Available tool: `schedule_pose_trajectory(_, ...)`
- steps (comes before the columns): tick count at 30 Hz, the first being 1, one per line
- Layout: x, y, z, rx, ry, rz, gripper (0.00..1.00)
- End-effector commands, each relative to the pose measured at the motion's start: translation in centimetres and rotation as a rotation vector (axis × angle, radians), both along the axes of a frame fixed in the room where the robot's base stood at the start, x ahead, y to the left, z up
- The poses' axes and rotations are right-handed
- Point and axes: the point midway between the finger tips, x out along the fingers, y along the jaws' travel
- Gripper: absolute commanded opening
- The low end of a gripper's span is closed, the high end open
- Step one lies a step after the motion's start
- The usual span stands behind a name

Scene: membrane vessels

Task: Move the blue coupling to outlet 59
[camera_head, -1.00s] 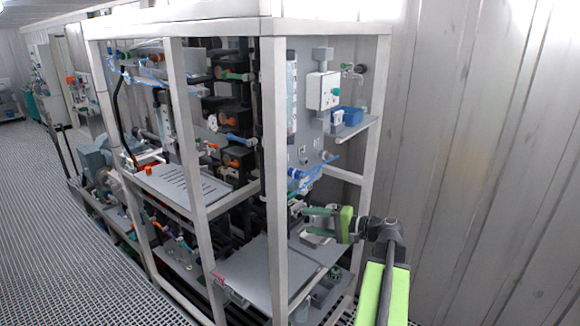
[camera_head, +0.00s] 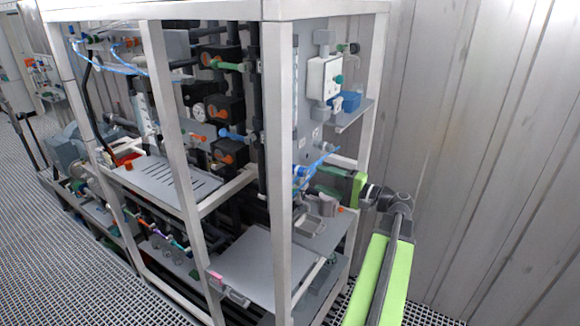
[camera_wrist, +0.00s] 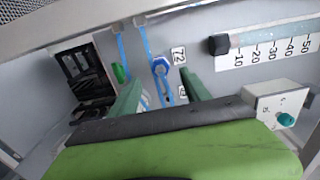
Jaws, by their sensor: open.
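The blue coupling (camera_wrist: 160,66) is on the grey panel in the wrist view, beside a label that reads 72, with blue tubing near it. In the head view a blue fitting with blue tubing (camera_head: 300,172) shows behind the rack's front post and looks like the same coupling. A second label (camera_wrist: 183,91) is partly hidden by the right finger. I cannot read a 59.
A scale strip (camera_wrist: 268,48) with a dark knob is at upper right in the wrist view, above a white box with a teal knob (camera_wrist: 284,120). A green piece (camera_wrist: 118,73) is left of the fingers. White rack posts (camera_head: 279,150) stand close to my arm.

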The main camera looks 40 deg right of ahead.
Motion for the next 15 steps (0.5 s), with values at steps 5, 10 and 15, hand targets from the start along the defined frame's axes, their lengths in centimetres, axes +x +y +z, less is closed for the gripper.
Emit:
schedule_pose_trajectory(5,-0.2,-0.2,0.0,0.0,0.0,-0.005,0.55)
schedule_pose_trajectory(10,0.9,-0.1,0.0,0.0,0.0,-0.008,0.55)
schedule_pose_trajectory(15,3.2,0.4,0.0,0.0,0.0,-0.008,0.55)
